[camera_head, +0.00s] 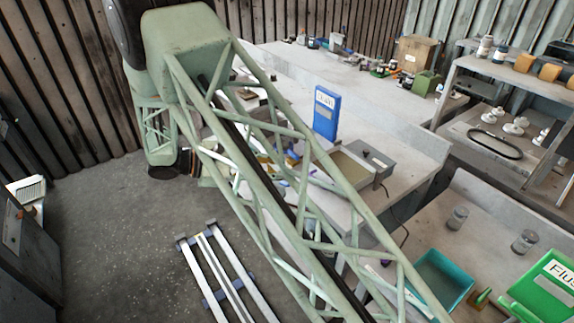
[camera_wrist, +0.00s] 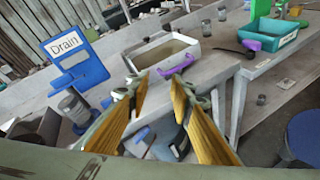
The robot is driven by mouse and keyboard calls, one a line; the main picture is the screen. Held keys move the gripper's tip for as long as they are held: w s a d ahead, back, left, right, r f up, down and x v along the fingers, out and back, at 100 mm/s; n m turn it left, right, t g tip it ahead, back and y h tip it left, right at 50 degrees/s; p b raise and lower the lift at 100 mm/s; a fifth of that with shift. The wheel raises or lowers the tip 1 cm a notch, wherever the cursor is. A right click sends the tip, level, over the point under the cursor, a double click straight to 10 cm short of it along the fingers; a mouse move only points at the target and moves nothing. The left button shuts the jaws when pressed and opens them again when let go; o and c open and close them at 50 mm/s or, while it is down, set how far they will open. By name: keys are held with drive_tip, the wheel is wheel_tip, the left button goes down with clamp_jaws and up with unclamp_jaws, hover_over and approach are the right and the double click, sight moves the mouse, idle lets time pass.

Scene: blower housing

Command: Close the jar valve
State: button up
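My gripper (camera_wrist: 158,84) is open in the wrist view, with its two yellow fingers apart and nothing clearly held. A purple, handle-like piece (camera_wrist: 177,67) shows by the right fingertip, at the near edge of a white-rimmed basin (camera_wrist: 196,47); I cannot tell whether they touch. A glass jar (camera_wrist: 74,107) stands at left below a blue stand labelled "Drain" (camera_wrist: 70,56), which also shows in the head view (camera_head: 326,112). I cannot tell for sure which part is the jar valve. In the head view my arm's lattice hides the gripper and part of the bench.
A teal tray (camera_head: 441,279) and two glass jars (camera_head: 457,218) (camera_head: 525,241) sit on the right bench, near a green "Flus..." stand (camera_head: 545,286). A blue stool (camera_wrist: 304,136) is at right in the wrist view. Metal rails (camera_head: 222,270) lie on the floor.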

drive_tip(key=s+d+r+g+y+b, duration=0.1)
drive_tip(key=s+d+r, duration=0.3)
drive_tip(key=s+r, duration=0.1)
drive_tip(key=shift+r+m+g+b, duration=0.25)
drive_tip(key=shift+m+g+b, duration=0.05)
drive_tip(key=shift+m+b, duration=0.1)
idle(0.5)
drive_tip(key=shift+o, duration=0.3)
